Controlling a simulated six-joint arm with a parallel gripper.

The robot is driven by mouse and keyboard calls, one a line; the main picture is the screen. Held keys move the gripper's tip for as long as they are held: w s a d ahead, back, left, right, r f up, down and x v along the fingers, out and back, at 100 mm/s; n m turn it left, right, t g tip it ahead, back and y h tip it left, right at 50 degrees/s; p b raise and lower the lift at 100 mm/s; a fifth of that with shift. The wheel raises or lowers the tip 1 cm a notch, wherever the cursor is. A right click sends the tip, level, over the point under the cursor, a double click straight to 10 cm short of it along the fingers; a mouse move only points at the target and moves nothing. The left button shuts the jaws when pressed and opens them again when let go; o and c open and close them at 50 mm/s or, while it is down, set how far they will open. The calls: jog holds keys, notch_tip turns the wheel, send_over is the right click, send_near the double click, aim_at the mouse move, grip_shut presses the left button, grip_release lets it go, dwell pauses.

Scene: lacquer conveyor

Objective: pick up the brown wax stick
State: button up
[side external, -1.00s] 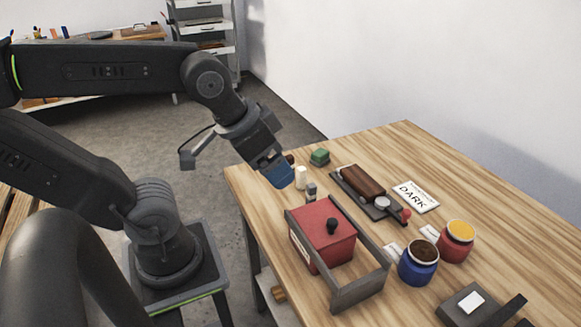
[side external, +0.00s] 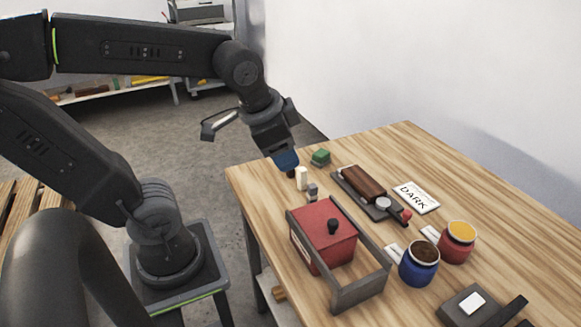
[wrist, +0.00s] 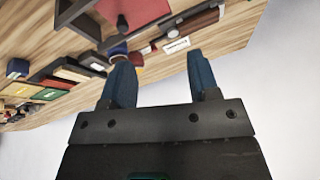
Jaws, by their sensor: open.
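The brown wax stick appears to be the small dark brown piece (side external: 291,173) at the table's left side in the side view. It is partly hidden by my gripper (side external: 285,160), whose blue fingers are just above or beside it; I cannot tell whether they touch. A cream stick (side external: 302,178) and a grey piece (side external: 312,191) stand close by. In the wrist view my gripper (wrist: 160,62) has its two blue fingers apart with nothing held between them. I cannot make out the brown stick there.
A green block (side external: 320,157) lies behind the sticks. A dark tray (side external: 383,213) holding a brown block (side external: 363,183) lies to their right. A red lidded box (side external: 318,250) in a grey frame stands in front. Blue (side external: 418,263) and red (side external: 456,243) jars are farther right.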

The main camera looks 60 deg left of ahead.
jog(key=w+a+f+m+g+y, duration=0.1)
jog(key=w+a+f+m+g, duration=0.1)
jog(key=w+a+f+m, duration=0.4)
jog(key=w+a+f+m+g+y, duration=0.1)
jog(key=w+a+m, duration=0.2)
jog(key=a, duration=0.4)
jog(key=w+a+f+m+g+y, duration=0.1)
jog(key=w+a+f+m+g, duration=0.1)
jog(key=w+a+f+m, duration=0.4)
jog(key=shift+n+y, duration=0.3)
jog(key=shift+n, duration=0.2)
jog(key=shift+s+a+r+x, duration=0.1)
jog(key=shift+s+a+x, duration=0.15)
jog(key=shift+x, duration=1.7)
jog(key=shift+s+a+r+x, duration=0.15)
jog(key=shift+a+x, duration=0.15)
jog(key=shift+x, duration=1.65)
jog(key=shift+s+a+r+x, duration=0.15)
jog(key=shift+a+x, duration=0.1)
jog(key=shift+x, duration=1.7)
jog(key=c, duration=1)
jog(key=shift+r, duration=0.1)
